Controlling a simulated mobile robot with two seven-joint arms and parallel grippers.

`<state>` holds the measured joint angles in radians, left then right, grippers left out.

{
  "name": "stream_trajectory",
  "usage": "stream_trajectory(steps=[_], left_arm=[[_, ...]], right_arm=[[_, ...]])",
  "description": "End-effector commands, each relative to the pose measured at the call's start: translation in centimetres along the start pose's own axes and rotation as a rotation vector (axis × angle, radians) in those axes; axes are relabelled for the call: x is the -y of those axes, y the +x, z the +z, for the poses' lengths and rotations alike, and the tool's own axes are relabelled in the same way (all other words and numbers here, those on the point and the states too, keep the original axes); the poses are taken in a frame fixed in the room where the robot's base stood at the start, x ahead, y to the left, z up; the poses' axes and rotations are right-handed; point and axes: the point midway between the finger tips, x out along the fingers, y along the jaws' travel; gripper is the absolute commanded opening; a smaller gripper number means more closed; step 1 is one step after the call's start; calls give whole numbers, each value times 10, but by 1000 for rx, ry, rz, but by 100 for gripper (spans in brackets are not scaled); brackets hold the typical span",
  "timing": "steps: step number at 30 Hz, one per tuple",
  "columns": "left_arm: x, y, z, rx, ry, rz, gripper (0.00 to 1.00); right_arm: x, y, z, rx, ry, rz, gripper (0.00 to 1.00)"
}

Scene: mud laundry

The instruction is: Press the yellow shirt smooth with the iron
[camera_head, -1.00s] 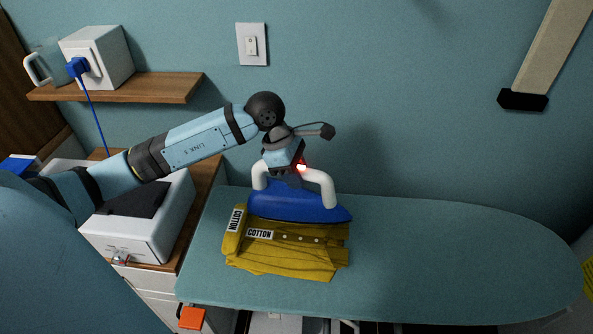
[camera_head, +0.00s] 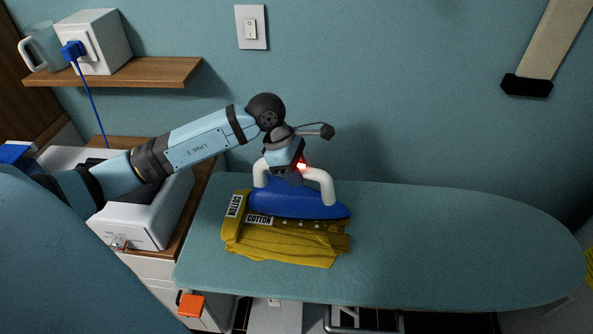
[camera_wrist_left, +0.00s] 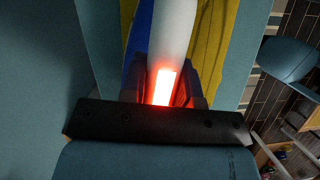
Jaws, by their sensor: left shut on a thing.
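The yellow shirt (camera_head: 285,244) lies on the left part of the ironing board and has two white "COTTON" labels. The iron (camera_head: 297,205), with a blue body and white handle, rests over the shirt's far part, its tip pointing right. My left gripper (camera_head: 293,174) is above the iron, shut on its handle. In the left wrist view the white handle (camera_wrist_left: 174,40) runs between the fingers of the gripper (camera_wrist_left: 163,92), lit red. The shirt (camera_wrist_left: 213,45) also shows there beside the iron. The shirt under the iron is hidden. My right gripper is not in view.
The teal ironing board (camera_head: 450,245) is bare to the right of the shirt. A white box-shaped appliance (camera_head: 160,215) stands on the cabinet at left. A wooden shelf (camera_head: 130,72) holds a white box with a blue plug and cord. An orange object (camera_head: 191,305) is near the board's front-left edge.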

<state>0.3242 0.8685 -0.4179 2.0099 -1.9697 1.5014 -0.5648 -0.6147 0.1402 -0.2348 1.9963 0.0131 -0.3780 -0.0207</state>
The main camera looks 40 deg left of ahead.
Motion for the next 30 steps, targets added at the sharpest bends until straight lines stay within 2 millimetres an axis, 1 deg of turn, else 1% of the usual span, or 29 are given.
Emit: stream_trajectory(steps=[1, 6, 30], left_arm=[[-1, -3, 2, 4, 2, 5, 0], [-1, -2, 1, 4, 2, 4, 0], [-1, 6, -2, 3, 1, 4, 0]], right_arm=[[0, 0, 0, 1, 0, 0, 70], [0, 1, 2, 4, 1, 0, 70], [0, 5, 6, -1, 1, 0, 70]])
